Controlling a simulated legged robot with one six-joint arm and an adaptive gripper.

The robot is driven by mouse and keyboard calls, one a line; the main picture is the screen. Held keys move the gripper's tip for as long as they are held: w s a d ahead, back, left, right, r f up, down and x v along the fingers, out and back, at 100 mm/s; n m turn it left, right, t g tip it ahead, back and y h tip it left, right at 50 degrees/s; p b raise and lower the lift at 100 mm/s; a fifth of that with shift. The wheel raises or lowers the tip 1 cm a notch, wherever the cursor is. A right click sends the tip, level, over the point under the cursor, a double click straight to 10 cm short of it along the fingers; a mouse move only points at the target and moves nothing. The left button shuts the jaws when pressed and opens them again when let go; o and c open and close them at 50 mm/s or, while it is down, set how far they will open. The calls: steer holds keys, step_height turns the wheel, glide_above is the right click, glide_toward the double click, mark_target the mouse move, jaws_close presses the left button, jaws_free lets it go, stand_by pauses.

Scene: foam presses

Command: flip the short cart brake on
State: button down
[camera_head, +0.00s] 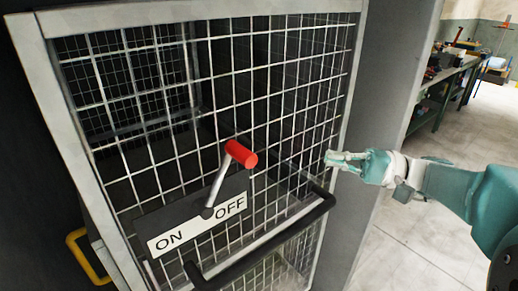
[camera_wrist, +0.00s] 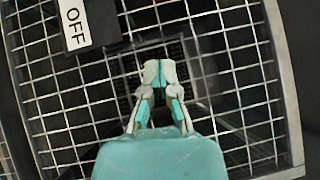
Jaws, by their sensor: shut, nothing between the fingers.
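The cart brake is a grey lever with a red handle (camera_head: 240,153) on a black plate on the cart's wire-mesh side. A white label (camera_head: 197,228) below its pivot reads ON at left and OFF at right. The lever leans up and right, on the OFF side. My gripper (camera_head: 333,160) is shut and empty, to the right of the red handle and apart from it, near the cart's right frame post. In the wrist view my gripper (camera_wrist: 158,72) points at the mesh, and the OFF end of the label (camera_wrist: 75,24) shows at upper left. The lever is not visible there.
The mesh cart (camera_head: 100,15) has a grey metal frame. A black handle bar (camera_head: 262,243) crosses it below the label. A yellow handle (camera_head: 85,255) is at lower left. A grey panel (camera_head: 390,90) stands behind at right. A workbench (camera_head: 440,85) is farther back, with open floor before it.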

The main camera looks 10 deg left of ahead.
steer(key=s+a+r, duration=0.2)
steer(key=s+a, duration=0.1)
steer(key=a, duration=1)
steer(key=shift+s, duration=0.4)
steer(key=shift+d+r, duration=0.1)
